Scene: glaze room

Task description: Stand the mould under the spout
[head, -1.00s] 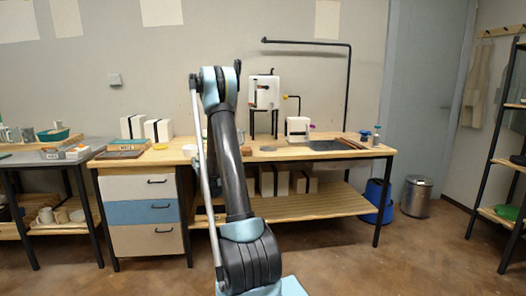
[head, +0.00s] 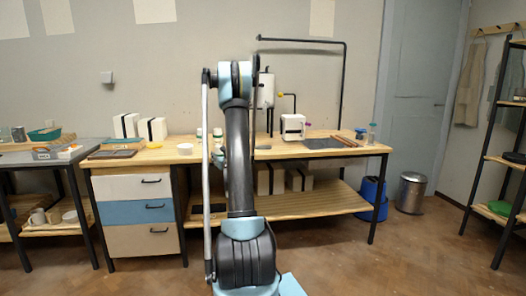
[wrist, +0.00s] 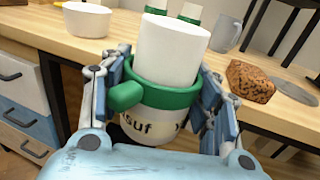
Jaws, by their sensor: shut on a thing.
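In the head view my arm hides the gripper. White blocks with dark straps (head: 152,130) stand at the left.
A white bowl (wrist: 87,20), a grey mug (wrist: 226,35), a brown speckled lump (wrist: 250,82) and a grey disc (wrist: 293,92) are on the bench near my gripper. A dark board (head: 325,142) lies at the right. More strapped blocks (head: 305,180) stand on the lower shelf.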

